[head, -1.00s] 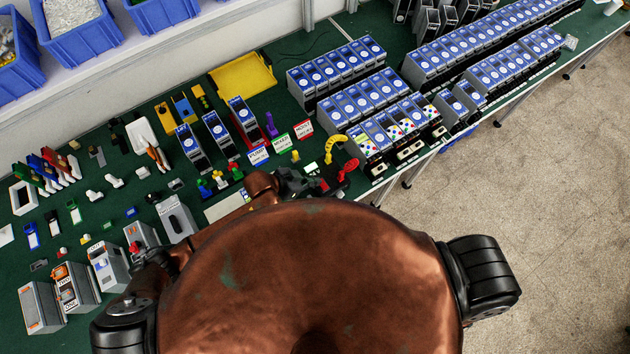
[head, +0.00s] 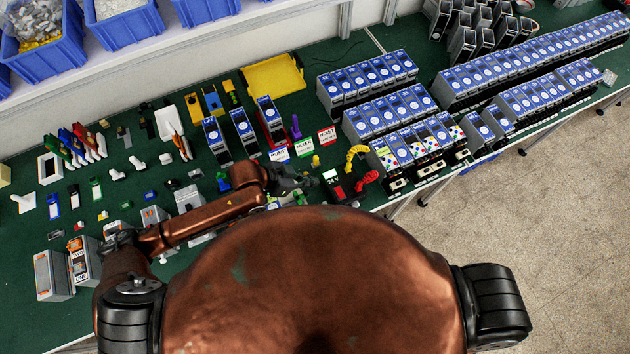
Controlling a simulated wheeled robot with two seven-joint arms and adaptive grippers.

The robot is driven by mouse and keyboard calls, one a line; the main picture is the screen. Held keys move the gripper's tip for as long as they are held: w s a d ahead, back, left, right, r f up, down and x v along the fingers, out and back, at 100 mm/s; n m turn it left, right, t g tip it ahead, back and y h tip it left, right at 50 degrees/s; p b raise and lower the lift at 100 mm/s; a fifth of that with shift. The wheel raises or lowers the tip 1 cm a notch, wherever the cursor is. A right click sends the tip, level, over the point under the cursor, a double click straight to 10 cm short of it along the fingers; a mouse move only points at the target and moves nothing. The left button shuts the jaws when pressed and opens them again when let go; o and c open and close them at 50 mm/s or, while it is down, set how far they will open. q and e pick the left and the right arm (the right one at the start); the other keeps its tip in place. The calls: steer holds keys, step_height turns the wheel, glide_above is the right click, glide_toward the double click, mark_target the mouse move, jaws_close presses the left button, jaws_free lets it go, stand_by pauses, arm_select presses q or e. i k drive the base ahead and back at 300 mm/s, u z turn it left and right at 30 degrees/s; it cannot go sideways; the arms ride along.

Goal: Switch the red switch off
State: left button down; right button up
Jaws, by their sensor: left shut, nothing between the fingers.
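A small black unit with a red part, which looks like the red switch (head: 338,192), sits on the green table beside a pale label and a curled red cable. Whether the switch is on or off is too small to tell. My left gripper (head: 312,182) is shut and empty, just left of this unit, with a small gap seen between them. Its dark fingers point right, low over the table. My copper-coloured body hides the near part of the table. My right gripper is not in view.
Blue-faced drive units (head: 378,120) stand in rows to the right. A yellow tray (head: 272,78) and cards marked pump, mixer and hoist (head: 327,135) lie behind the gripper. A yellow curled cable (head: 356,153) stands close by. Many small parts cover the left of the table.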

mark_target(340, 194)
steer(key=k, duration=1.5)
